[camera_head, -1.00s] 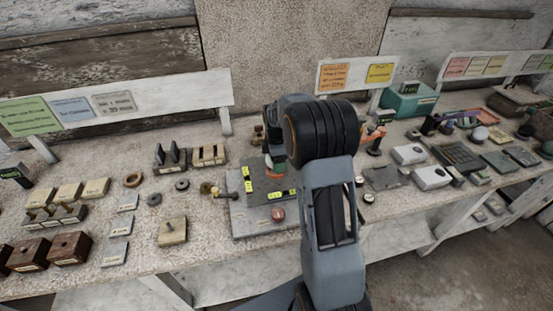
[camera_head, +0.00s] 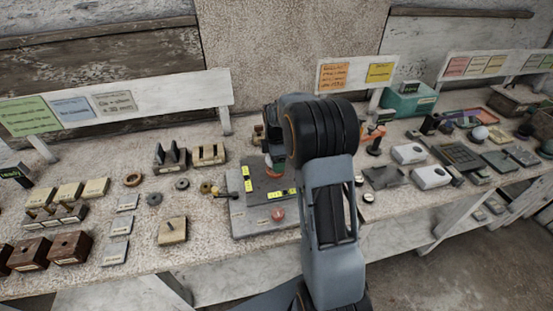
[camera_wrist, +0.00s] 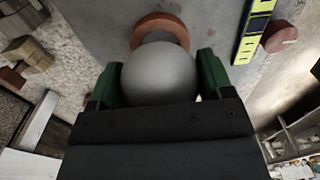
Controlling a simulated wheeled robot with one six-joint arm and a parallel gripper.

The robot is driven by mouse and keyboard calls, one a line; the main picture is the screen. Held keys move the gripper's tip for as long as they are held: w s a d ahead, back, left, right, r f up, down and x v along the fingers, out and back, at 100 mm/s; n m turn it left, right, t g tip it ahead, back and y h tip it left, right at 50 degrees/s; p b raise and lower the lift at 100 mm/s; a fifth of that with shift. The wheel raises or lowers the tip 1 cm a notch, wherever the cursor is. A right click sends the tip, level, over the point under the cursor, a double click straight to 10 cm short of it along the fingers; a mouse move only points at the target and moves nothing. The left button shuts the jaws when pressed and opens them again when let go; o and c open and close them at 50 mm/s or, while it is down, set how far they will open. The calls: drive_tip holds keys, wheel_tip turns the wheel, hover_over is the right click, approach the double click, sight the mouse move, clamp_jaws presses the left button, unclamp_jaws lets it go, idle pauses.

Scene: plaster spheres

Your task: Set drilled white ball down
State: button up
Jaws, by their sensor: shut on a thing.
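The white ball (camera_wrist: 160,75) shows as a smooth, pale grey sphere in the wrist view. It sits between the green-lined fingers of my gripper (camera_wrist: 159,82), which is shut on it. No drilled hole shows on the side facing the camera. A reddish-brown ring (camera_wrist: 160,24) lies right beyond the ball, partly covered by it; I cannot tell whether they touch. In the head view my gripper (camera_head: 275,164) is low over the dark grey plate (camera_head: 265,187), and the ball is mostly hidden there.
Yellow-marked strips (camera_head: 247,180) lie on the plate, with a red knob (camera_head: 278,214) near its front. A brass-coloured piece (camera_head: 207,188) stands left of it. Slotted blocks (camera_head: 172,158) stand behind left. White boxes (camera_head: 431,177) and a teal box (camera_head: 410,102) are to the right.

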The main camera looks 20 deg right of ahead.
drive_tip(key=shift+f+b, duration=0.75)
drive_tip(key=shift+f, duration=0.3)
drive_tip(key=o, duration=1)
drive_tip(key=shift+o, duration=0.2)
drive_tip(key=shift+r, duration=0.1)
drive_tip(key=shift+r+p, duration=1.5)
drive_tip(key=shift+r, duration=0.45)
drive_tip(key=s+a+r+m+t, duration=0.1)
drive_tip(key=s+a+r+m, duration=0.2)
drive_tip(key=s, duration=0.4)
drive_tip(key=s+a+r+m+t, duration=0.2)
drive_tip(key=s+a+r+m, duration=0.2)
drive_tip(key=s+m, duration=0.3)
drive_tip(key=s+a+r+m+t, duration=0.1)
drive_tip(key=s+a+r+m, duration=0.2)
drive_tip(key=s+r+m, duration=0.2)
drive_tip(key=s, duration=0.2)
drive_tip(key=shift+s+a+r+m, duration=0.15)
drive_tip(key=shift+s+a+m, duration=0.15)
drive_tip(key=shift+s, duration=0.1)
